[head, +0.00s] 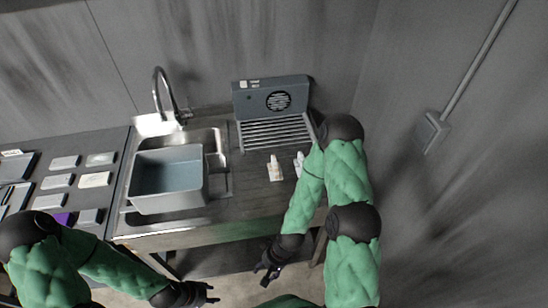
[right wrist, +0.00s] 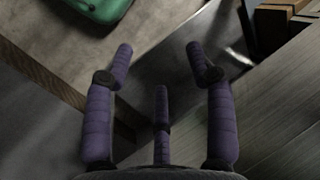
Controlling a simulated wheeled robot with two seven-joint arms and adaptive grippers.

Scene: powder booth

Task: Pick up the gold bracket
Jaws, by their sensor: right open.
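I cannot make out a gold bracket in either view. My right gripper (head: 268,271) hangs low in front of the counter. In the right wrist view its purple fingers (right wrist: 159,50) are spread and hold nothing. My left gripper (head: 208,293) is at the bottom edge of the head view, its fingers apart and nothing visible between them.
A grey bin (head: 168,205) sits in the metal sink under a tap (head: 162,92). To its right are a wire rack (head: 275,132), a grey vented box (head: 250,101) and two small bottles (head: 274,170).

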